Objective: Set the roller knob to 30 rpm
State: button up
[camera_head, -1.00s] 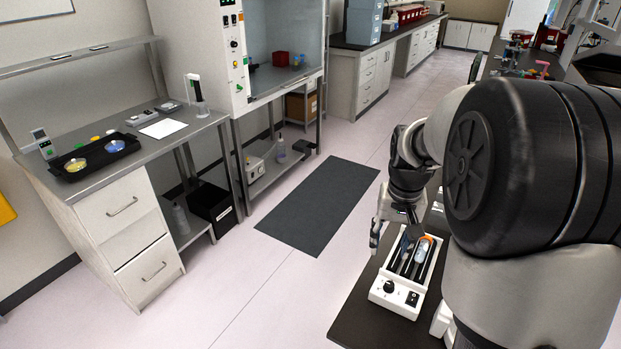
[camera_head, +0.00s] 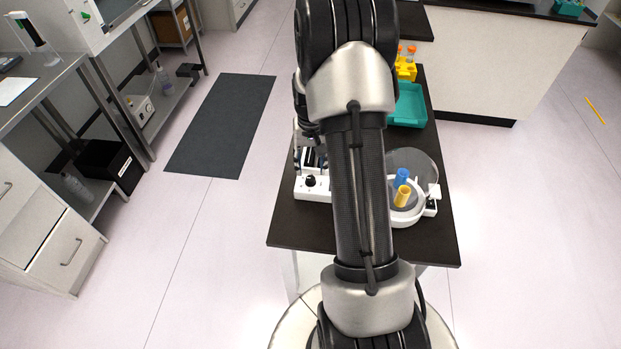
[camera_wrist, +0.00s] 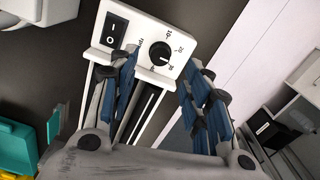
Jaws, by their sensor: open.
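The white roller (camera_head: 319,195) stands on the dark table, just left of my arm in the head view. Its round black knob (camera_head: 311,181) is on the front panel. In the wrist view the knob (camera_wrist: 160,53) shows close up, its white pointer line toward the lower right; the printed marks around it are too small to read surely. A black power switch (camera_wrist: 112,28) sits left of it. My gripper (camera_wrist: 160,76) is open and empty, its blue-padded fingers apart over the roller body, the knob beyond and between the tips. In the head view my arm mostly hides the gripper.
A white round device (camera_head: 408,214) holding a blue tube and a yellow tube, with a clear lid, stands right of my arm. Open floor lies left of the table (camera_head: 285,229).

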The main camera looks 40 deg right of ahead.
aim_at(311, 178)
notch_tip(311, 178, down, 6)
jog(key=shift+b, duration=0.65)
jog(key=shift+c, duration=0.2)
grip_shut()
jog(key=shift+m+p, duration=0.7)
jog(key=shift+m, duration=2.2)
